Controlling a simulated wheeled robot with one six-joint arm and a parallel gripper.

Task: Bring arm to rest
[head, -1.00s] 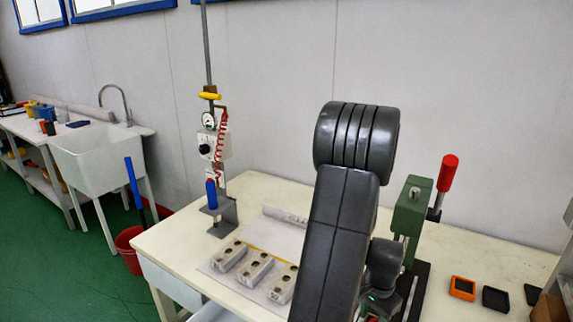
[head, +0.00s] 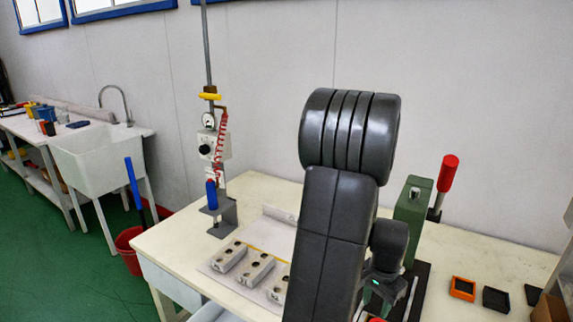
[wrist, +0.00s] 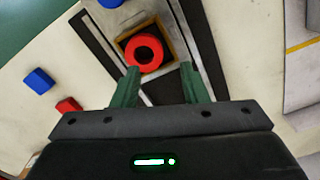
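My gripper (wrist: 160,88) shows in the wrist view with its two green fingers spread apart and nothing between them. Beyond the fingertips a red ring (wrist: 144,66) with a dark centre sits in a square tan-rimmed holder on a dark base (wrist: 190,30). The fingers appear apart from the ring.
A green press (head: 411,209) with a red handle stands right of my arm. Grey moulds (head: 255,268) lie in a row on the table (head: 262,187). A dispenser stand (head: 222,214) is at the back left. Orange (head: 462,288) and black (head: 496,299) trays lie right. Blue (wrist: 39,80) and red (wrist: 68,106) blocks lie left in the wrist view.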

